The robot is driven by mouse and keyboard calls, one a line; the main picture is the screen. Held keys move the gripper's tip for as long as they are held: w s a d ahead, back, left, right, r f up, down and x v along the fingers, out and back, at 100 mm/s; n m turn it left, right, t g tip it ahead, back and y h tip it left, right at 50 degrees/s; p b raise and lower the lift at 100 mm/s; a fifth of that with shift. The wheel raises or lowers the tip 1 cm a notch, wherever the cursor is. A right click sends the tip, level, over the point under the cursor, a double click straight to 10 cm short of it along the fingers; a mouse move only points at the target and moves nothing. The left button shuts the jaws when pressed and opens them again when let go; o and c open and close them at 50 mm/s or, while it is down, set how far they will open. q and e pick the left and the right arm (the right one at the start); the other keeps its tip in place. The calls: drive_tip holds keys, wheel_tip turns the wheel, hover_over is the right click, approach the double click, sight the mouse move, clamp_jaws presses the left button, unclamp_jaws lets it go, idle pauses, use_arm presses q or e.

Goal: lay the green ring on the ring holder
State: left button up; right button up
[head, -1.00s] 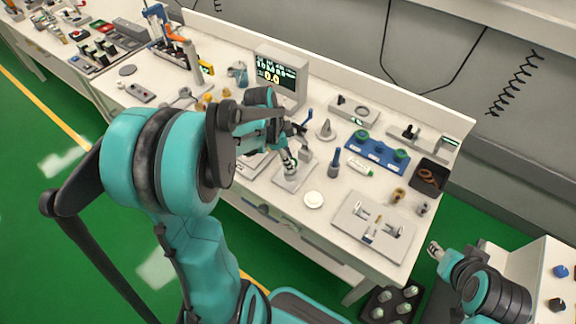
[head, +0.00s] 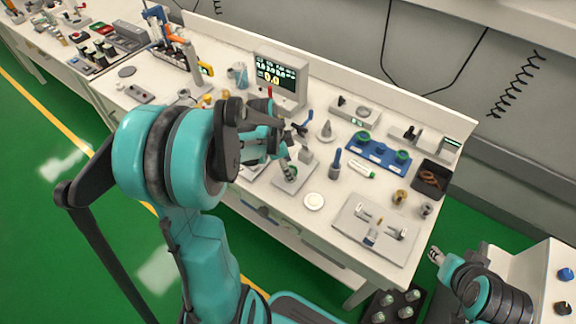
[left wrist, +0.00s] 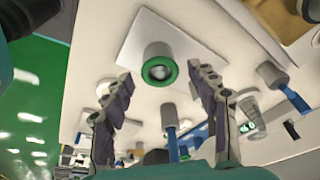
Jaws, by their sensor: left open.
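The green ring (left wrist: 158,70) sits at the top of a grey cylindrical post on a white square plate (left wrist: 140,37) in the left wrist view. In the head view the plate (head: 284,186) lies near the bench's front edge. My left gripper (left wrist: 165,93) is open, its two fingers apart on either side of the ring in the picture; I cannot tell whether they touch it. A blue rack (head: 378,152) with green round parts stands to the right; I cannot tell whether it is the ring holder. My right gripper (head: 434,252) is off the bench's right end, its jaws too small to read.
A grey cone (head: 326,130) and a blue-handled tool (head: 335,163) stand right of the plate. A white disc (head: 314,201) lies in front. A display box (head: 280,78) stands behind. A fixture plate (head: 372,230) fills the front right corner.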

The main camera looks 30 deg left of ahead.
use_arm(q)
drive_tip(key=p+v, duration=0.4)
drive_tip(key=v, duration=0.8)
drive_tip(key=s+d+r+n+t+y, duration=0.1)
drive_tip(key=s+d+r+n+t, duration=0.1)
drive_tip(key=s+d+n, duration=0.2)
drive_tip(key=s+d+r+n+t+y, duration=0.1)
drive_tip(key=s+d+n+t, duration=0.2)
drive_tip(key=d, duration=0.6)
drive_tip(key=s+n, duration=0.2)
drive_tip(key=n, duration=0.1)
drive_tip(key=shift+d+r, duration=0.25)
drive_tip(key=shift+r, duration=0.15)
wheel_tip(320, 180, down, 4)
drive_tip(key=b, duration=0.3)
drive_tip(key=shift+r+b, duration=0.1)
drive_tip(key=shift+b, duration=0.3)
